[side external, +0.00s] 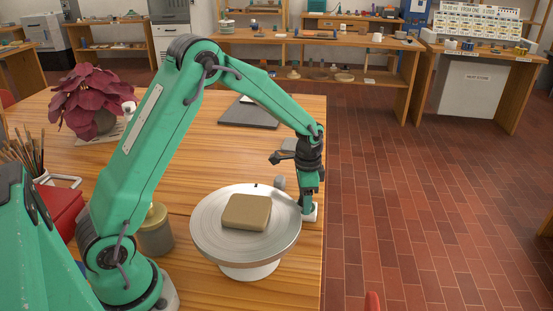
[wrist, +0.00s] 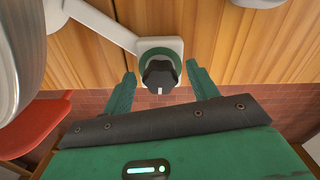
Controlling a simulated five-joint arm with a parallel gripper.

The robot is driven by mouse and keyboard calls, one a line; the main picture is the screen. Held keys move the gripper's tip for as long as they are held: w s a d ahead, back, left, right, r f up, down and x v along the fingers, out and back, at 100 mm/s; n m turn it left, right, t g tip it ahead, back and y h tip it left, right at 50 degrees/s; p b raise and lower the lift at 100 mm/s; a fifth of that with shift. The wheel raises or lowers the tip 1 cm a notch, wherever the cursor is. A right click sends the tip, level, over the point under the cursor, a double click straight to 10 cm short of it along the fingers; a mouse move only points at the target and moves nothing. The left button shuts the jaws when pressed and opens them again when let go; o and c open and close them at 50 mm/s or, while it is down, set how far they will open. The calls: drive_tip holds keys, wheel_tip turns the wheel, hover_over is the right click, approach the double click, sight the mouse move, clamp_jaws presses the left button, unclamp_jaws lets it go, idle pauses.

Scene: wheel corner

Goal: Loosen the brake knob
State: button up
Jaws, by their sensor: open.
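The brake knob (wrist: 159,75) is black and lobed with a white mark on its edge. It sits on a green ring on a white housing, which an arm joins to the pottery wheel (wrist: 25,62). In the wrist view my gripper (wrist: 158,78) is open, with one green finger on each side of the knob and a gap at both. In the side view my gripper (side external: 308,205) points down at the right of the wheel (side external: 205,236), over the white housing (side external: 312,214). The knob is hidden there.
A tan block (side external: 246,212) lies on the wheel. The table's right edge is close beside the housing. A lidded jar (side external: 156,234), brushes (side external: 27,158) and a potted plant (side external: 90,95) stand to the left. A dark board (side external: 248,113) lies at the back.

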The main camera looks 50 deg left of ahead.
drive_tip(key=shift+c, duration=0.2)
drive_tip(key=c, duration=1)
drive_tip(key=shift+o, duration=0.2)
drive_tip(key=shift+n, duration=0.4)
drive_tip(key=n, duration=0.8)
drive_tip(key=shift+n, duration=0.3)
drive_tip(key=n, duration=0.4)
drive_tip(key=shift+d, duration=0.1)
drive_tip(key=n, duration=0.5)
drive_tip(key=shift+f, duration=0.1)
